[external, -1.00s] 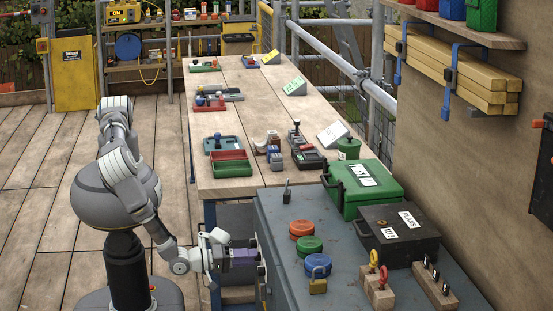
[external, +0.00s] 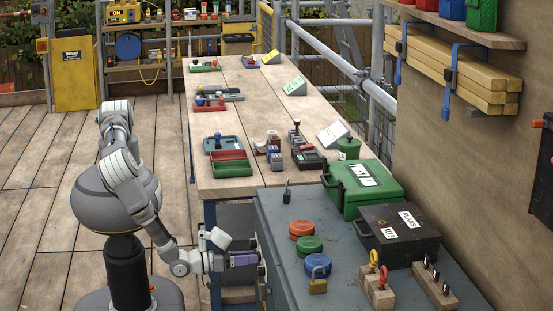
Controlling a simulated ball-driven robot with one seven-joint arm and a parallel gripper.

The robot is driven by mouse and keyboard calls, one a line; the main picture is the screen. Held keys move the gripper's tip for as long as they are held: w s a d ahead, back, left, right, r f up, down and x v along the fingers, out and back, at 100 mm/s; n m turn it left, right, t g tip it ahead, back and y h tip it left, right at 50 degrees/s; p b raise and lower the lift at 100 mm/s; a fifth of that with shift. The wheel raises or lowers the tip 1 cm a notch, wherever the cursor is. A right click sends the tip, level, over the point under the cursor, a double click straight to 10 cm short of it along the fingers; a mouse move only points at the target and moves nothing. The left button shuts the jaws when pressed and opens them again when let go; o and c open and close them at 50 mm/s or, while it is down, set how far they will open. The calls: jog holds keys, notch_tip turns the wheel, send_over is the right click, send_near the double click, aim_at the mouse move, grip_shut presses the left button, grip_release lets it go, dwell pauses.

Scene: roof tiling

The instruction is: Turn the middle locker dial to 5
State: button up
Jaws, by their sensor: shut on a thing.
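The grey locker (external: 275,262) stands at the front with its dial face turned left, so I see that face nearly edge-on. Small dark dials stick out from it in a column. My gripper (external: 261,258) reaches in level from the left and is shut on the middle locker dial (external: 263,269), which is mostly hidden by the fingers. The dial's numbers and pointer cannot be read from this angle.
A wooden workbench (external: 250,100) with trays stands behind.

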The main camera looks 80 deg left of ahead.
jog(key=shift+m, duration=0.5)
jog(key=shift+f, duration=0.1)
jog(key=o, duration=1)
jog(key=shift+o, duration=0.2)
jog(key=shift+s, duration=0.1)
jog(key=s+p, duration=0.2)
jog(key=s, duration=0.5)
jog(key=shift+s+d, duration=0.15)
jog(key=shift+s, duration=0.2)
